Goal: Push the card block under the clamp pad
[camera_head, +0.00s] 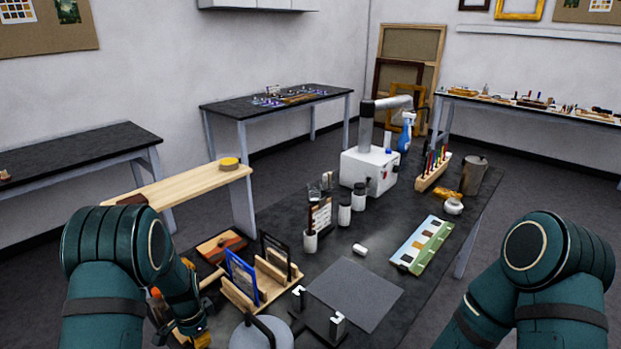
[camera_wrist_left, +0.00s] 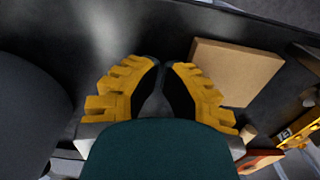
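A flat tan card block (camera_wrist_left: 235,70) lies on the dark table surface in the left wrist view, just right of my left gripper's fingertips. I cannot find it in the head view, where my left arm covers that area. My left gripper (camera_wrist_left: 163,66) has yellow ribbed fingers with dark pads; the tips are drawn together with nothing seen between them. In the head view only bits of this gripper (camera_head: 200,335) show at the lower left. I cannot pick out the clamp pad with certainty. My right gripper is out of view.
A dark mat (camera_head: 360,295) lies bare.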

